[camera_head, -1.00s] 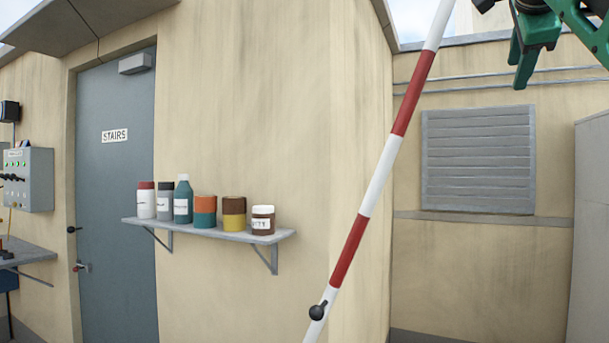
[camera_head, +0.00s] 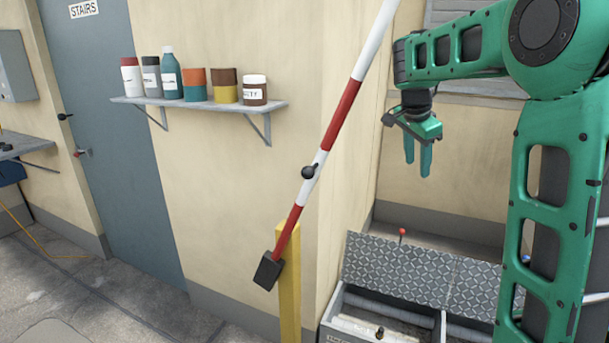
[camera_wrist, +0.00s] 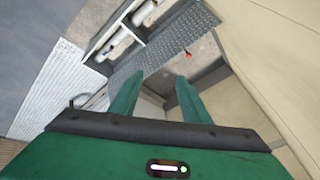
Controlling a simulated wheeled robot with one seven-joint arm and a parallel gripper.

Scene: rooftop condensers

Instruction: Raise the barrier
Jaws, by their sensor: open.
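The barrier is a red and white striped pole (camera_head: 342,105) in the head view. It is tilted steeply up to the right, and its upper end is out of the frame. A black knob (camera_head: 308,172) sits on its lower part and a dark block (camera_head: 268,271) is at its bottom end. A yellow post (camera_head: 288,275) stands beside that lower end. My gripper (camera_head: 418,170) is open and empty, pointing down, to the right of the pole and apart from it. Its two green fingers also show in the wrist view (camera_wrist: 160,95), with nothing between them.
An open metal box (camera_head: 385,325) with a checker-plate lid (camera_head: 400,272) and a red-tipped lever (camera_head: 402,235) is below my gripper. A shelf (camera_head: 200,102) with several jars and bottles is on the wall. A grey door (camera_head: 115,130) is at the left. The floor at lower left (camera_head: 100,290) is mostly clear.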

